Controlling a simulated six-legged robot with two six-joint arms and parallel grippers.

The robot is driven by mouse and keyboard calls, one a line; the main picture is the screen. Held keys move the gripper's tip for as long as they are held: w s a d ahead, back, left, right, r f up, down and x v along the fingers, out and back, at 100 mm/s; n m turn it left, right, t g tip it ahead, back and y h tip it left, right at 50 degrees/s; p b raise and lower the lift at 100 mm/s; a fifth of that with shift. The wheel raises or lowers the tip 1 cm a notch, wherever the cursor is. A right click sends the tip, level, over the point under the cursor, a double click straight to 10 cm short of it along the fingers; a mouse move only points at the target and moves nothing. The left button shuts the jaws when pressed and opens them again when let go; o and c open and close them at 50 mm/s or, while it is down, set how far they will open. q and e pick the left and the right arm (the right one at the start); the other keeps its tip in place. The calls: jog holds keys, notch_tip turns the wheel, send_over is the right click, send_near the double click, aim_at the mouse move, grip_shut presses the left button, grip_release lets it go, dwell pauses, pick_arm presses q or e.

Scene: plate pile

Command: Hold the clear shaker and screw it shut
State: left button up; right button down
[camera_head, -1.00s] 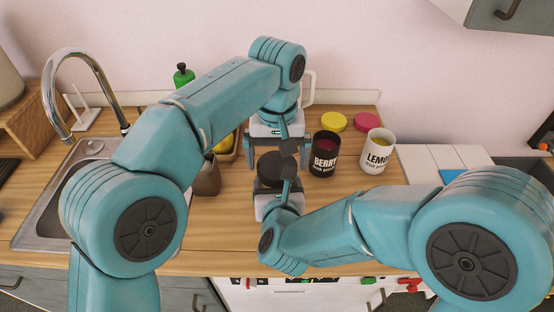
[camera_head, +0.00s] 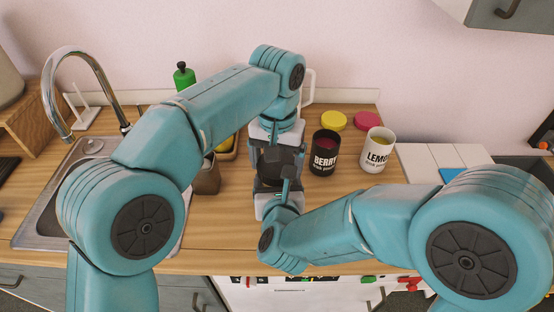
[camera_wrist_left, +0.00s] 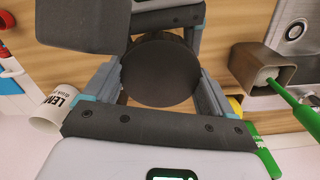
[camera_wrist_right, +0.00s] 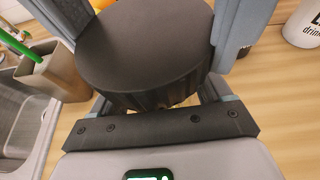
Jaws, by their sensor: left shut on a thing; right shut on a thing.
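The shaker's round black lid (camera_head: 270,180) is upright between my two grippers above the counter. It also shows in the left wrist view (camera_wrist_left: 160,70) and the right wrist view (camera_wrist_right: 145,45). My left gripper (camera_head: 275,160) reaches in from the back and is shut on the lid, with a finger on each side of it. My right gripper (camera_head: 273,192) comes from the front, lower down, and is shut on the shaker body under the lid. The clear body is almost wholly hidden by the lid and grippers. Whether the lid is seated cannot be told.
A black BERRY tub (camera_head: 325,153) and a white LEMON tub (camera_head: 377,150) stand close on the right. Yellow (camera_head: 333,120) and pink (camera_head: 362,120) lids lie behind them. A brown holder (camera_head: 206,178) stands left, beside the sink (camera_head: 60,200). Counter at front left is clear.

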pick_arm(q)
jog(key=o, duration=1)
jog(key=shift+c, duration=0.2)
jog(key=shift+r, duration=2.25)
notch_tip(320, 180, up, 4)
jog(key=n, duration=0.3)
jog(key=shift+f, duration=0.25)
jog(key=shift+f, duration=4)
